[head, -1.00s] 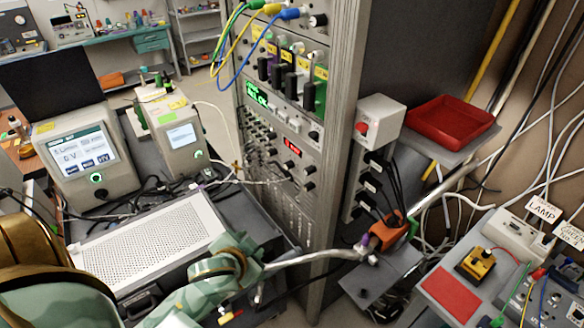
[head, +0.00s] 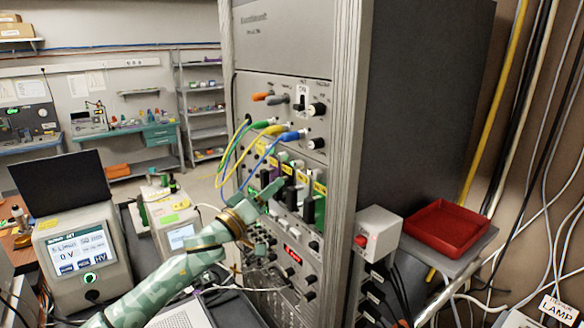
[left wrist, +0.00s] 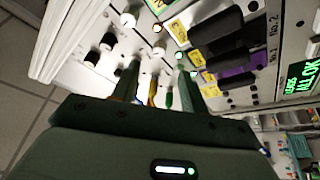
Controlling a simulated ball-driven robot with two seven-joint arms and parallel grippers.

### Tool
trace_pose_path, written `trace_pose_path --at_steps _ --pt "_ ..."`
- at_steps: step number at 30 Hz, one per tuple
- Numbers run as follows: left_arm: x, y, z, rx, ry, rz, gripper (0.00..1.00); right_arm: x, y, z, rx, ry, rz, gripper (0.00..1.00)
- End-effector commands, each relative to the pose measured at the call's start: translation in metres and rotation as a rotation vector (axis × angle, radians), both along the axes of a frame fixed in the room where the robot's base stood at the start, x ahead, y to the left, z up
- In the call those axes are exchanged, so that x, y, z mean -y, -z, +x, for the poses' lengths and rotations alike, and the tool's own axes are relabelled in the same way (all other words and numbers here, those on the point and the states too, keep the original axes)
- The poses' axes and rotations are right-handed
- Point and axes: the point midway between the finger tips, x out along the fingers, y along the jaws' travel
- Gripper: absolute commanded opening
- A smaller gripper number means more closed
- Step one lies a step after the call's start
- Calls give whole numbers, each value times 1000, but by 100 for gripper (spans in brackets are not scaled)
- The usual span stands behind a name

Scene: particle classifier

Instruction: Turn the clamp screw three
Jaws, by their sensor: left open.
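The equipment rack (head: 345,120) stands in the middle of the head view. A row of modules (head: 303,190) with black handles and yellow tags crosses its front. My left gripper (head: 268,192) is in front of the left part of this row, its jaws apart and empty. In the left wrist view its two fingers (left wrist: 157,84) point toward the panel, with black knobs (left wrist: 108,42) to the left and black handles (left wrist: 215,35) to the right. I cannot tell which part is clamp screw three, or whether the fingers touch the panel. My right gripper is out of view.
Green, yellow and blue cables (head: 228,163) loop from the upper panel just above my left gripper. A display unit (head: 82,255) stands at left. A red tray (head: 445,229) and a white box with a red button (head: 373,232) are right of the rack.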

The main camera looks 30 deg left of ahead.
Motion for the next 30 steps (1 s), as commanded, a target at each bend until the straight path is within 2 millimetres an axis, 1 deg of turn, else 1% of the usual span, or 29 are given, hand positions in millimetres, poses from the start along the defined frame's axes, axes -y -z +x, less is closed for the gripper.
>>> trace_pose_path --at_steps 1,3,6,10,15,23,26,27,28,30 --pt "2 -9 13 3 -2 -2 44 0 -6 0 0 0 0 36" --pt "5 -13 29 2 0 -1 44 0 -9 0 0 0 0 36" --pt "8 -18 49 2 -2 -1 44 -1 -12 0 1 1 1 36" --pt "11 -22 68 0 -1 -1 44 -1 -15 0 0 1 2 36" --pt "13 -24 79 -1 0 0 44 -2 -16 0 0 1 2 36" --pt "13 -24 80 -2 1 1 44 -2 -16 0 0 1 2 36" --pt "13 -24 80 -1 0 0 19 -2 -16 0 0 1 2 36" --pt "13 -24 80 -1 0 0 8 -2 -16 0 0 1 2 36" --pt "13 -24 80 -2 -1 0 0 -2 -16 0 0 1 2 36" --pt "13 -24 80 -2 -1 0 0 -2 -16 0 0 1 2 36"
